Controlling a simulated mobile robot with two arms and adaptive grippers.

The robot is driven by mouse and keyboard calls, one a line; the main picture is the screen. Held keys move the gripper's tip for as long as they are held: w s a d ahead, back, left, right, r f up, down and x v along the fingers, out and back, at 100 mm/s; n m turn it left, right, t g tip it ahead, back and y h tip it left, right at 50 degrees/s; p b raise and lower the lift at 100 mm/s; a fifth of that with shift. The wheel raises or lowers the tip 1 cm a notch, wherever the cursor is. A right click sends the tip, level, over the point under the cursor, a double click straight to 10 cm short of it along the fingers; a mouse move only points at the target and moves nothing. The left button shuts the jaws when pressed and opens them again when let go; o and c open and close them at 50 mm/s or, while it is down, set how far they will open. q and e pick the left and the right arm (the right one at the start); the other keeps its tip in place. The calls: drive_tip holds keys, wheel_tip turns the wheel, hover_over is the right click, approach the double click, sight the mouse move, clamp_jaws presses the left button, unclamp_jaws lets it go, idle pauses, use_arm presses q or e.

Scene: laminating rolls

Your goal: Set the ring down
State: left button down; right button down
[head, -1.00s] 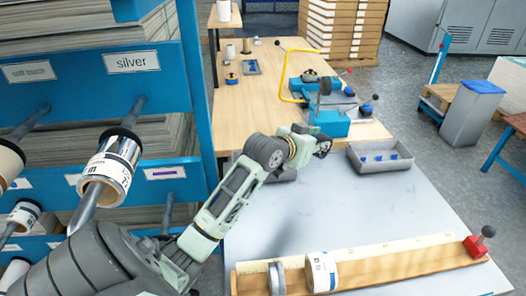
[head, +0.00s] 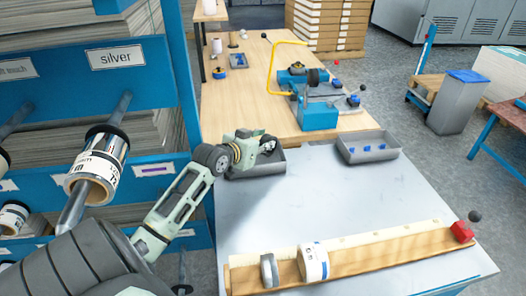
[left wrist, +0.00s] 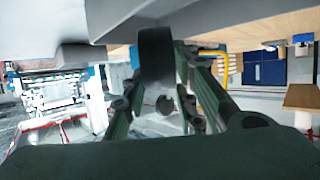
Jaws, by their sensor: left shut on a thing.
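My left gripper (head: 267,146) is at the near end of the wooden table, over or beside a grey tray (head: 240,174); its height above the tray is hard to tell. In the left wrist view its fingers (left wrist: 156,103) are shut on a dark ring (left wrist: 155,58), seen as an upright band between them. In the head view the ring is mostly hidden by the gripper. My right gripper is out of view.
A second grey tray (head: 367,156) with blue pieces stands to the right. A wooden rail (head: 400,260) carries a metal ring (head: 268,271) and a white roll (head: 312,263). A blue machine (head: 319,116) stands behind. The grey tabletop (head: 330,205) is mostly clear.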

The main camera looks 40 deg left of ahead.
use_arm(q)
wheel_tip(320, 180, down, 4)
drive_tip(key=shift+r, duration=0.25)
drive_tip(key=c, duration=1.4)
unclamp_jaws()
drive_tip(key=v, duration=1.2)
